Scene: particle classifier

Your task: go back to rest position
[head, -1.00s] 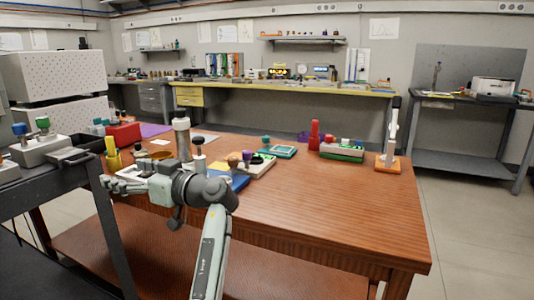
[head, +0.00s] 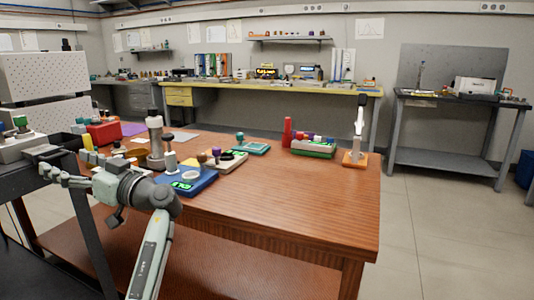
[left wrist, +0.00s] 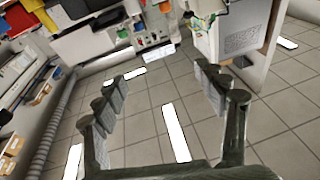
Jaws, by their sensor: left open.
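My left gripper (head: 62,174) is at the left of the head view, in front of the dark side table. Its fingers point left, away from the wooden workbench (head: 275,195). In the left wrist view my left gripper (left wrist: 165,75) has its two fingers wide apart with nothing between them, and tiled floor shows behind. My right gripper is not in view.
A blue scale (head: 190,180), a grey metal cylinder (head: 155,140) and an orange-based stand (head: 356,158) are on the workbench. The dark side table (head: 40,165) carries instruments at the left. Open floor (head: 450,235) lies to the right.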

